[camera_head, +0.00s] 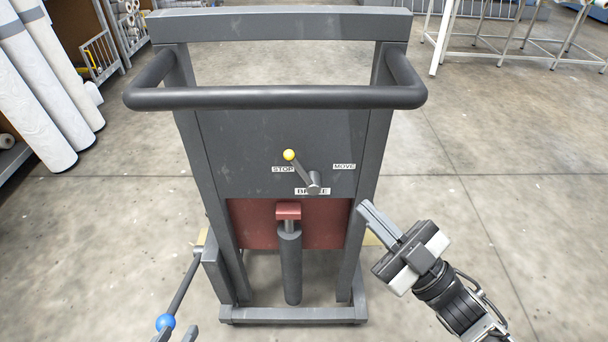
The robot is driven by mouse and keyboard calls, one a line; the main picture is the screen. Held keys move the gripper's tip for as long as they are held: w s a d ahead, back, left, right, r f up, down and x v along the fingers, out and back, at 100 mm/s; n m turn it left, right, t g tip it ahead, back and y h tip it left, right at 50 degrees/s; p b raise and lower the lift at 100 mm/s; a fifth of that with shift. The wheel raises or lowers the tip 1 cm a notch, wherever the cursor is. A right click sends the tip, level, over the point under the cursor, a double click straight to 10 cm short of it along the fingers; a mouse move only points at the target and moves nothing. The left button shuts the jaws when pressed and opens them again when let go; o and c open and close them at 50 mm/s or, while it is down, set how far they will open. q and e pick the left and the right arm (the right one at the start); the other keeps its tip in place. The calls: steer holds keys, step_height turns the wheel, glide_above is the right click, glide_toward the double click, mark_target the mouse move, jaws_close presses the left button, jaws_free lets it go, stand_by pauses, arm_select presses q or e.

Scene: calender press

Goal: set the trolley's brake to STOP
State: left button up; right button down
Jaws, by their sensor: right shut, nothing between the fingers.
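The trolley (250,120) is a dark grey upright frame with a panel in front of me. On the panel is the brake lever (302,172), a short grey arm with a yellow knob (289,155). It leans up and left from its pivot (314,186), with the knob just above the STOP label (283,169). The MOVE label (344,166) is to the right; the BRAKE label is partly covered by the pivot. My right gripper (367,209) is shut and empty, right of and below the lever, apart from it.
A handlebar (280,97) crosses the trolley above the lever. A red plate (255,222) and grey cylinder (290,265) sit below. A rod with a blue ball (165,321) sticks out at lower left. White rolls (38,95) stand at left. The floor right is clear.

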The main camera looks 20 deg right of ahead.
step_height(320, 180, down, 5)
steer(key=b, duration=0.4)
steer(key=p, duration=0.1)
glide_toward(296, 162)
step_height(296, 162, up, 3)
steer(key=a, duration=0.2)
steer(key=w, duration=0.3)
steer(key=shift+w+a+f, duration=0.2)
steer(key=shift+a, duration=0.1)
steer(key=shift+w+a+f+b, duration=0.15)
steer(key=shift+w+b, duration=0.15)
steer(key=shift+w, duration=0.15)
